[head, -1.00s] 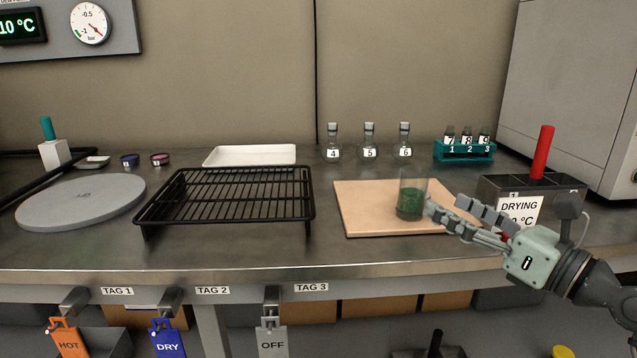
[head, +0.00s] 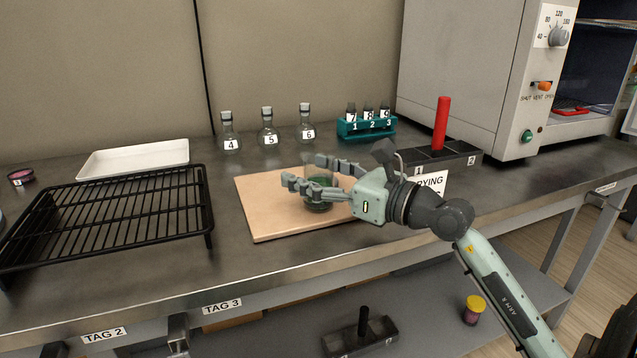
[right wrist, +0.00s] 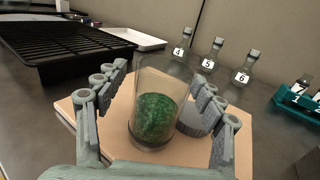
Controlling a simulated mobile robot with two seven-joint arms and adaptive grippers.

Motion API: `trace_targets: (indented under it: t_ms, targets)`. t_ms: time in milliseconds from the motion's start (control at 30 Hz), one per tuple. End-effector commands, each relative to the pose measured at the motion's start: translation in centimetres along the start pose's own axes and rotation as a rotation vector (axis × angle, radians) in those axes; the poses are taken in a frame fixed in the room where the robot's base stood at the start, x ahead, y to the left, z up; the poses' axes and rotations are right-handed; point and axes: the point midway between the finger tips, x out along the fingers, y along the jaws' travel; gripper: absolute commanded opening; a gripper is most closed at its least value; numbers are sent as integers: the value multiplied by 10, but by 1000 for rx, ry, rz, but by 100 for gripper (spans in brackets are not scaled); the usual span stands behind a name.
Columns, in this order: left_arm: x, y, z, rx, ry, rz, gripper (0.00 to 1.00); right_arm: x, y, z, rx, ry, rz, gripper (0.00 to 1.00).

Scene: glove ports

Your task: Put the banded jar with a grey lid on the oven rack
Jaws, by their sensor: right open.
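I cannot make out a banded jar with a grey lid in these views. My right gripper (head: 305,172) is open over a wooden board, with its fingers around a clear glass beaker (head: 318,202) of green material. In the right wrist view the beaker (right wrist: 155,112) stands upright between the spread fingers (right wrist: 160,78). A grey rounded piece (right wrist: 193,117) shows behind it; I cannot tell what it is. A black wire rack (head: 125,215) stands on the bench at left. An open oven chamber (head: 598,60) shows at upper right, partly cut off. My left gripper is out of view.
The board (head: 262,215) lies mid-bench. Numbered flasks (head: 268,132), a teal vial rack (head: 366,127) and a white tray (head: 135,158) stand behind. A dark block with a red handle (head: 441,125) stands right of the gripper. A yellow-lidded jar (head: 474,310) sits below the bench.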

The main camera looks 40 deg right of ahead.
Motion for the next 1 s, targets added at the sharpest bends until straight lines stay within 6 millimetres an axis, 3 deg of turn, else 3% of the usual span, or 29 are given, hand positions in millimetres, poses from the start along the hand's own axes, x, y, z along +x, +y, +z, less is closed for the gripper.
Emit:
trace_targets:
  t_ms: [167, 433, 900, 1000]
  targets:
    - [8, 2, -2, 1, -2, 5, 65, 20, 0, 1, 1, -1, 0, 69]
    - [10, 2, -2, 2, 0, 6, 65, 22, 0, 0, 1, 0, 0, 67]
    - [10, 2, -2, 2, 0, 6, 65, 21, 0, 0, 1, 0, 0, 9]
    - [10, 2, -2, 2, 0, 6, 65, 21, 0, 0, 1, 0, 0, 5]
